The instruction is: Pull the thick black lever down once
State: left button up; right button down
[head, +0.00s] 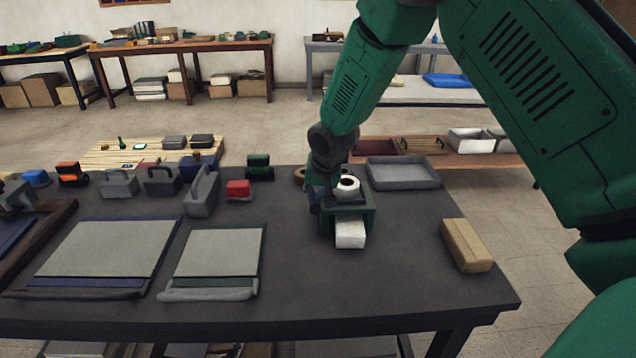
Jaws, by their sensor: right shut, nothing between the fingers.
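A small green device (367,222) stands on the dark table, with a white roll (347,184) on top and a white strip (350,236) at its front. My right gripper (319,196) is shut and empty, pointing down at the device's left side, close against it. I cannot tell whether it touches. I cannot make out the thick black lever; dark parts at the device's left side blend with the gripper, which may hide it. My left gripper is not in view.
The dark table (390,285) has free room in front of the device. A tan block (466,246) lies to the right, a grey tray (403,173) behind. Flat grey covers (216,252) and several small boxes, including a red one (238,188), lie to the left.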

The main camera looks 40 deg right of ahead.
aim_at(320, 205)
jog(key=shift+s+d+f, duration=0.1)
jog(key=shift+d+f, duration=0.35)
jog(key=shift+d, duration=0.2)
jog(key=shift+s+a+f, duration=0.25)
jog(key=shift+a, duration=0.1)
jog(key=shift+a+r, duration=0.1)
jog(key=shift+a, duration=0.25)
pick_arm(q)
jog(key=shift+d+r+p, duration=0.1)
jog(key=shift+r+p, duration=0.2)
pick_arm(e)
jog(key=shift+r, duration=0.1)
jog(key=r+p, duration=0.1)
jog(key=d+r+p, duration=0.1)
jog(key=r+p, duration=0.2)
jog(key=shift+w+d+r, duration=0.1)
jog(key=shift+w+d, duration=0.15)
jog(key=shift+w, duration=0.05)
pick_arm(q)
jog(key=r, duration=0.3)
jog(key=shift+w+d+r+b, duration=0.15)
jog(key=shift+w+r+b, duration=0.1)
jog(key=shift+b, duration=0.05)
pick_arm(e)
jog(key=s+a+v, duration=0.1)
jog(key=v, duration=0.8)
jog(key=shift+s, duration=0.2)
